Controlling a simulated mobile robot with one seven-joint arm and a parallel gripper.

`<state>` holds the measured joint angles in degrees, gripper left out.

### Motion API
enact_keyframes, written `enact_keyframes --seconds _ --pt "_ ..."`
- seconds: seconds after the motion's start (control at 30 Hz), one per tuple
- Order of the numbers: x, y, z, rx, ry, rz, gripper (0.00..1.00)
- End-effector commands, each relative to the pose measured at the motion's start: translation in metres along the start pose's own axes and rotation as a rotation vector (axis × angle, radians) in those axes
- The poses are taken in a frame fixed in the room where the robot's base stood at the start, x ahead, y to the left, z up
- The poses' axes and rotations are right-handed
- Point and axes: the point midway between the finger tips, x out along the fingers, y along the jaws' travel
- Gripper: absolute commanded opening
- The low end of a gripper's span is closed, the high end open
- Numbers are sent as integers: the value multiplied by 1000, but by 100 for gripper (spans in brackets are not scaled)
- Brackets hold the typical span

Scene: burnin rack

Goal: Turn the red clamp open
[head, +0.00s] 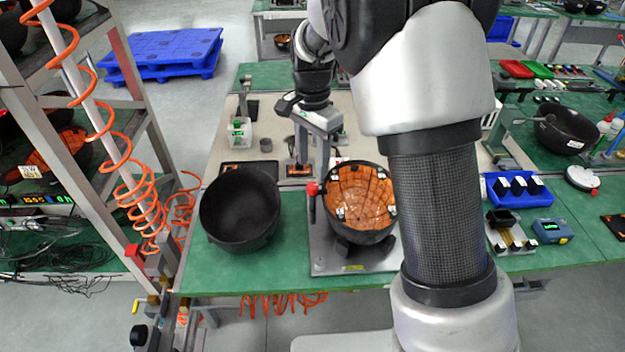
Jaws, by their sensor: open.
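The red clamp (312,189) shows as a small red knob at the left side of a metal fixture plate (335,262). A dark bowl with an orange panelled inside (358,197) sits on that plate, right of the clamp. My gripper (313,158) hangs above and behind the clamp in the picture, fingers pointing down. It is open, and I see nothing held in it. The red knob looks apart from the fingers, but the exact gap cannot be told. The clamp's lower part is hard to make out. My arm covers the area just right of the bowl.
An empty black bowl (240,210) stands left of the fixture on the green table (270,272). A rack (85,165) with coiled orange hose (135,195) stands at the left. A blue tray (518,188) and small devices lie on the right.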

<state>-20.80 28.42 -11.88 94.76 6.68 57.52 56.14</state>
Motion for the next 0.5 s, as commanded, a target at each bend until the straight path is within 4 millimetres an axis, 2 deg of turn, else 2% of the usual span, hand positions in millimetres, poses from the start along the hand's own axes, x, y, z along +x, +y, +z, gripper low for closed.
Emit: enact_keyframes --seconds 0.03,0.2,0.33,0.5 --pt "13 1 0 0 -2 5 42" --pt "43 1 0 -1 -1 3 42" --pt "58 0 0 -1 -1 1 42" --pt "66 0 0 -1 -1 0 42"
